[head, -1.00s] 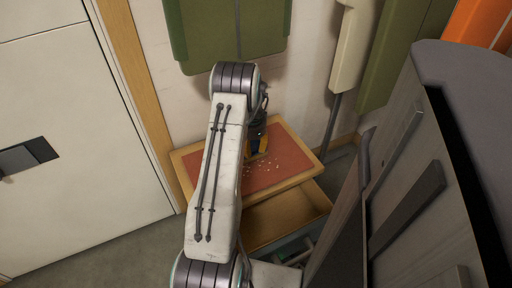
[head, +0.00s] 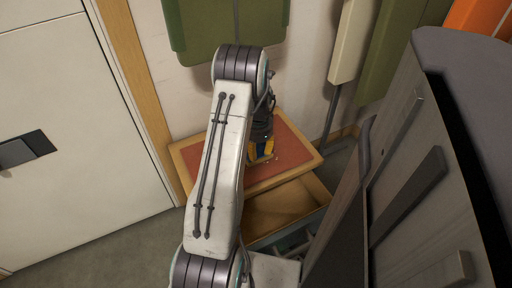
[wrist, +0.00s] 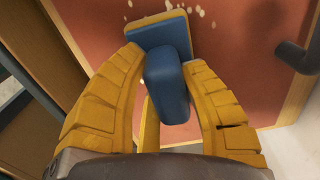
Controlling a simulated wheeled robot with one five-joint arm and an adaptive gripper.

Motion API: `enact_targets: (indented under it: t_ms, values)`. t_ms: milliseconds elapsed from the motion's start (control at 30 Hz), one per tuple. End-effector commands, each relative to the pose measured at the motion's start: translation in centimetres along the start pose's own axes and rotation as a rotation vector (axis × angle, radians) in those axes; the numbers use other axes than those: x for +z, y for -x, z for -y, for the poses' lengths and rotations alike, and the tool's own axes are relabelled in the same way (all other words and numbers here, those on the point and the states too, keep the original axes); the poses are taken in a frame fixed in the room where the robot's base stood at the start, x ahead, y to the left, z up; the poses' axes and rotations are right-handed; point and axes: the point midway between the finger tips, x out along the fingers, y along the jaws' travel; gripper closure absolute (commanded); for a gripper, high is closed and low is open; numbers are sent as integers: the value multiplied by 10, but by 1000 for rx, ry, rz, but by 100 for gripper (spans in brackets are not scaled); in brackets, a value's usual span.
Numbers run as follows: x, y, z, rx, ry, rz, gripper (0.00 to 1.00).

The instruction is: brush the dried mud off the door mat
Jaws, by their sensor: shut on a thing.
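The door mat (head: 293,152) is a flat reddish-brown panel with a tan rim, on top of a low wooden cabinet. It also fills much of the wrist view (wrist: 235,75). My gripper (head: 262,150) is over the mat; in the wrist view its yellow fingers (wrist: 165,72) are shut on the blue handle of a brush (wrist: 168,38). The brush's flat blue head has a yellow edge and lies over the mat; whether it touches cannot be told. Pale dried mud crumbs (wrist: 201,11) lie beside the brush head. My arm hides the mat's left middle in the head view.
An open wooden drawer (head: 285,208) juts out below the mat. A dark-handled grey cabinet (head: 400,190) stands close at right. A white door (head: 75,130) is at left. Green panels (head: 225,25) hang on the wall behind. A dark curved bar (wrist: 300,58) shows at the wrist view's right.

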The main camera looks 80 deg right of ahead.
Motion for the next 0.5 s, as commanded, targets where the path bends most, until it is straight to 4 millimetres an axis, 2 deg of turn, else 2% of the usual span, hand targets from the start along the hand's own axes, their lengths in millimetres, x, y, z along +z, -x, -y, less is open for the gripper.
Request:
enact_targets:
  t_ms: [500]
  values:
    - [-1,0,-23,-2,-1,-2,92]
